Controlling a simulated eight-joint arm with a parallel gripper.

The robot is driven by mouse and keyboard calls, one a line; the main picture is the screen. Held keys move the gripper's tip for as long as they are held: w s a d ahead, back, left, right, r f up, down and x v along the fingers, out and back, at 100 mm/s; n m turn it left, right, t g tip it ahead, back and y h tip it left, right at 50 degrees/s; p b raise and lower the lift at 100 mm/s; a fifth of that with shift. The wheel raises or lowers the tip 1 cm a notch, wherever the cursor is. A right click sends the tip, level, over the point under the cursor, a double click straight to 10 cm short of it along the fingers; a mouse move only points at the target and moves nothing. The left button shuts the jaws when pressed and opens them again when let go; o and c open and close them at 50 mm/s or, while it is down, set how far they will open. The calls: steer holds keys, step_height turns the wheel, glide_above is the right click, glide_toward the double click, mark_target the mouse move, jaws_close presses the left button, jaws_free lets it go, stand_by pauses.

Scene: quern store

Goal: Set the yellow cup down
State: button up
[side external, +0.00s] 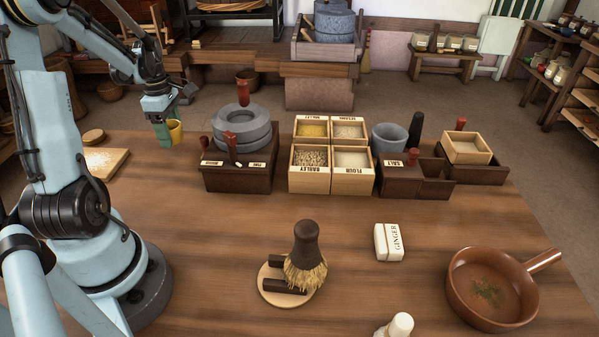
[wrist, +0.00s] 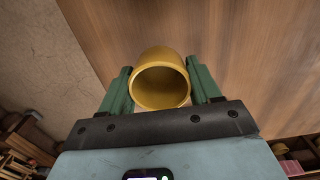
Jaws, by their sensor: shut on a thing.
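The yellow cup (side external: 175,132) is small and sits between the green fingers of my gripper (side external: 168,130), at the back left of the table in the side view. In the wrist view, the cup (wrist: 160,80) has its round opening toward the camera, and the green fingers of my gripper (wrist: 160,90) stand on both sides of it. My gripper is shut on the cup. The wooden table (side external: 200,230) lies below; I cannot tell how far the cup is above it. Whatever is inside the cup is too dark to tell.
A pale board (side external: 104,163) lies left of the cup. A stone quern (side external: 241,125) on a dark box (side external: 235,178) stands to the right. Grain boxes (side external: 331,182) stand farther right. A brush (side external: 305,260) and a brown pan (side external: 460,290) are in front.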

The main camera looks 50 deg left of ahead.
mark_target(177, 154)
steer(key=shift+f, duration=2.1)
steer(key=shift+f, duration=0.1)
steer(key=o, duration=1.1)
step_height(177, 154, up, 12)
steer(key=shift+r, duration=0.15)
